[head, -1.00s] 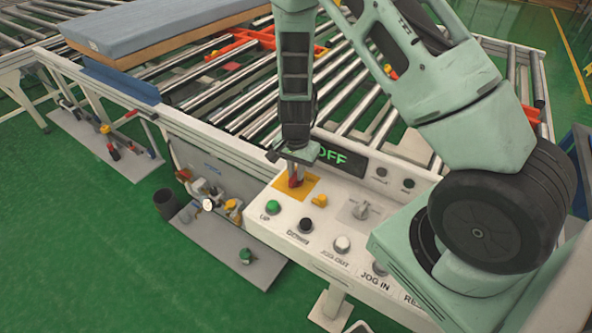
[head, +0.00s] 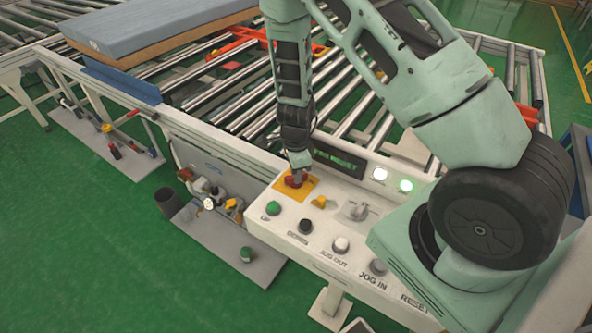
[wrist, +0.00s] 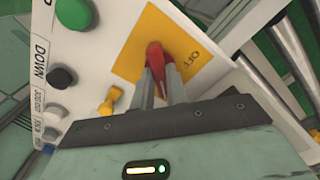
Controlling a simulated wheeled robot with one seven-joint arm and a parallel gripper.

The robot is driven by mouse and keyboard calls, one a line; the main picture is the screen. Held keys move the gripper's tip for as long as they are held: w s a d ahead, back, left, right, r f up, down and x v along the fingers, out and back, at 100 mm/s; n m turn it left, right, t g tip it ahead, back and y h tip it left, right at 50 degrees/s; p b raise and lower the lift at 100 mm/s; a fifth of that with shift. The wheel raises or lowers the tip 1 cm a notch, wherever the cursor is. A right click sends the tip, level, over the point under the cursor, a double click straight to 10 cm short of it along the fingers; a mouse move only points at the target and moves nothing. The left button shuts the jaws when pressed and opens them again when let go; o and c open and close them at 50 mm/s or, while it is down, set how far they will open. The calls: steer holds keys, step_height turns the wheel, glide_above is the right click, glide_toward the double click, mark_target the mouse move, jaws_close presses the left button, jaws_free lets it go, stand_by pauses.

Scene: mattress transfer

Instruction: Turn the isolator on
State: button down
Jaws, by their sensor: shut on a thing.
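The isolator is a red rotary handle (head: 292,182) on a yellow plate (head: 311,184) at the left end of the white control panel. In the wrist view the red handle (wrist: 155,58) shows between my fingertips, with the word OFF on the yellow plate (wrist: 184,24) beside it. My gripper (head: 297,173) is shut on the handle; it also shows in the wrist view (wrist: 157,76). The panel display (head: 338,158) shows green text that looks like a reset message. Two lamps (head: 380,174) beside it are lit, one white and one green.
The panel (head: 322,222) also carries a green UP button (head: 273,208), a black DOWN button (head: 305,226), a yellow knob (head: 319,202) close to the isolator, and a grey selector (head: 357,210). A roller conveyor (head: 225,108) with a blue mattress (head: 160,28) lies behind.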

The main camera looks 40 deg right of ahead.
steer(key=shift+m, duration=0.5)
steer(key=c, duration=1.4)
jaws_free()
steer(key=shift+r, duration=0.15)
step_height(320, 180, up, 17)
